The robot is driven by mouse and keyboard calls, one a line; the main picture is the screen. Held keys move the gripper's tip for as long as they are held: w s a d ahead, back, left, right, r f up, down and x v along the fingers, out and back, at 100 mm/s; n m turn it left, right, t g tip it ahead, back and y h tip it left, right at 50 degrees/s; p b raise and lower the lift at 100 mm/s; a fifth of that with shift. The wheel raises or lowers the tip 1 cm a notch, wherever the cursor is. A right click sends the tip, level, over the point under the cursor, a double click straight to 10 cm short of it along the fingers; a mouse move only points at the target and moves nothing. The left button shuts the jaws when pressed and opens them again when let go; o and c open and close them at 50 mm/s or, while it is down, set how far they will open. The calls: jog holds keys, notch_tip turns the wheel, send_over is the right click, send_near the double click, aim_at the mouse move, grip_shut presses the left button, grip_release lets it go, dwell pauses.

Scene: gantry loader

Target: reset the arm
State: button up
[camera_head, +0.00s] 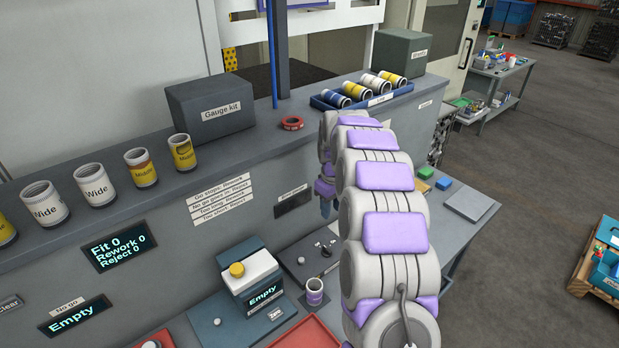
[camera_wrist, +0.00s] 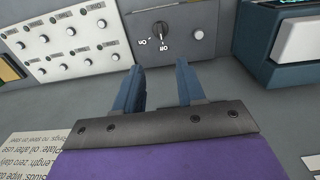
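My arm, grey with purple pads, reaches forward over the workbench in the head view and hides part of it. My gripper (camera_wrist: 163,84) shows in the wrist view with its two blue-grey fingers apart and nothing between them. It is open. Beyond the fingertips is a grey panel with a black on/off knob (camera_wrist: 161,30). In the head view my gripper (camera_head: 326,207) is small, partly behind the arm, and points down near the bench's back panel.
A tester with a yellow button (camera_head: 237,270) stands on the bench, with a small cup (camera_head: 314,291) to its right. A red tray (camera_head: 309,334) lies in front. Labelled cups, a gauge kit box (camera_head: 212,112) and a blue tray (camera_head: 387,96) of cups line the shelf.

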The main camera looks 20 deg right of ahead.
jog(key=s+a+r+m+b, duration=0.1)
jog(key=s+a+r, duration=0.35)
jog(key=s, duration=0.45)
jog(key=s+a+r, duration=0.4)
jog(key=s+a, duration=0.1)
jog(key=s, duration=0.4)
jog(key=s+a+f+m+g, duration=0.1)
jog(key=s, duration=1.3)
jog(key=s+a+f+m+g+b, duration=0.1)
jog(key=s+a+m, duration=0.1)
jog(key=s, duration=1.2)
jog(key=shift+m, duration=0.3)
jog(key=shift+w+f, duration=0.1)
